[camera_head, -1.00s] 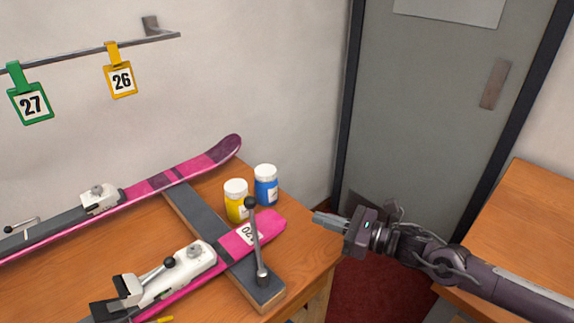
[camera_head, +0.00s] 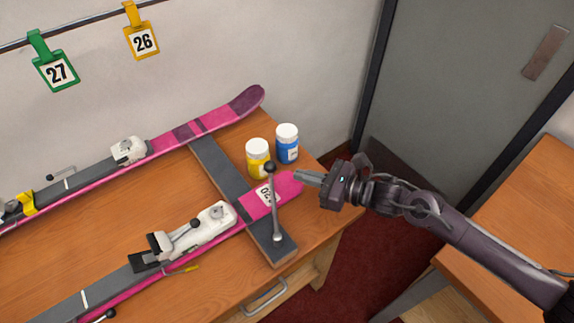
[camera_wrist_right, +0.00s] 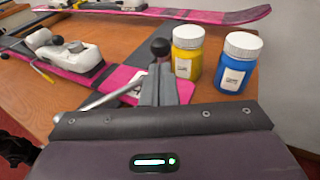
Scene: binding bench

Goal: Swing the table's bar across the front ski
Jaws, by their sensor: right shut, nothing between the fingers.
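The front ski (camera_head: 218,235), pink and dark with a white binding (camera_head: 205,222), lies along the bench; its pink end with a number label points right. The table's bar (camera_head: 275,205) is a metal rod with a black ball knob, pivoted at the near end of the grey crosspiece. In the picture it passes over the ski's pink end; I cannot tell how far it tilts up. My right gripper (camera_head: 298,176) is shut and empty, just right of the knob. In the wrist view its fingertips (camera_wrist_right: 160,72) appear just below the knob (camera_wrist_right: 160,47). My left gripper is out of view.
A yellow jar (camera_head: 258,160) and a blue jar (camera_head: 287,145) stand just behind the bar and gripper. The rear ski (camera_head: 190,132) lies along the wall. Tags hang from a rail (camera_head: 82,27) above. Another wooden table (camera_head: 520,235) is at right.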

